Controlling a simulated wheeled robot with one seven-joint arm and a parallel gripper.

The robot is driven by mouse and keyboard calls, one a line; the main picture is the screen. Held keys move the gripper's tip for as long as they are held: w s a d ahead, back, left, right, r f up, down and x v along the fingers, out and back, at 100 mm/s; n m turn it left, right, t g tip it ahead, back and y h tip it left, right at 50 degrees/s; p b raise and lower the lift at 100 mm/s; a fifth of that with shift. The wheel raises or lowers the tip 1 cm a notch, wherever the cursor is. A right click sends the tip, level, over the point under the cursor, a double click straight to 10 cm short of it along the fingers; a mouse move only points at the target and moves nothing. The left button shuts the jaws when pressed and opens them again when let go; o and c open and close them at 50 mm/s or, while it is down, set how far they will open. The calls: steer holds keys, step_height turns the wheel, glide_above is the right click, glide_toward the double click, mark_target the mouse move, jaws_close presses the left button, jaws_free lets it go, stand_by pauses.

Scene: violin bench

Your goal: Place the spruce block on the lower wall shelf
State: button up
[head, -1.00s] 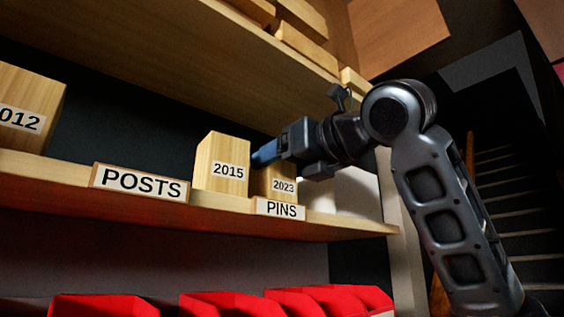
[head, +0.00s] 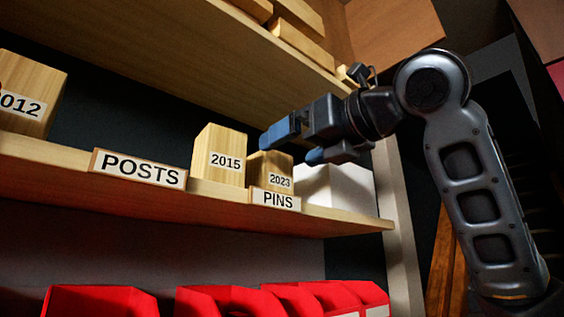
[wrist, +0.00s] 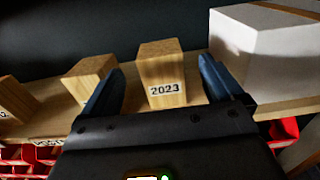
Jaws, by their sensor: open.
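A pale wooden block labelled 2023 (head: 270,167) stands upright on the lower wall shelf (head: 330,218), behind the PINS label. In the wrist view the 2023 block (wrist: 162,72) is upright and apart from both blue fingers. My gripper (head: 288,152) is open and empty, just right of and in front of this block. In the wrist view my gripper (wrist: 161,66) has its fingers spread to either side of it. A taller block labelled 2015 (head: 219,155) stands to its left. No block is marked as spruce in words.
A block labelled 2012 (head: 28,95) stands further left, past the POSTS label (head: 139,169). A white box (head: 345,187) is close on the right. An upper shelf (head: 190,45) overhangs with wood pieces (head: 303,44). Red bins (head: 230,302) sit below.

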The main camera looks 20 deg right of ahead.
steer(key=b+v, duration=0.1)
steer(key=v, duration=0.6)
steer(key=shift+s+b, duration=0.2)
steer(key=shift+b, duration=0.1)
